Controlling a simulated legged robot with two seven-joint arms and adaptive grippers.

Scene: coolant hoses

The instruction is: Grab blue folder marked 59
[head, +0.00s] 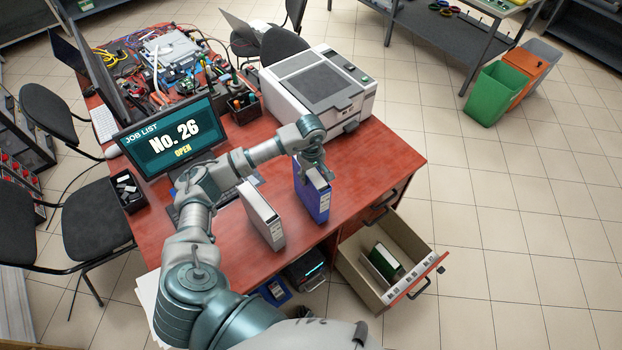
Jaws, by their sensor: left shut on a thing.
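A blue folder (316,204) with a pale spine label stands upright on the red-brown desk (385,165), near its front edge. The number on its label is too small to read. My left gripper (313,172) reaches over from the left and is shut on the top of the blue folder. The fingertips partly cover its upper edge. A white-grey folder (263,217) stands upright on the desk to the left of the blue one, apart from it. My right gripper is not in view.
An open drawer (349,262) juts out at the desk's front right, with a green-covered item (388,260) inside. A printer (322,88) stands behind the folders. A monitor (172,138) reads "JOB LIST No. 26 OPEN".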

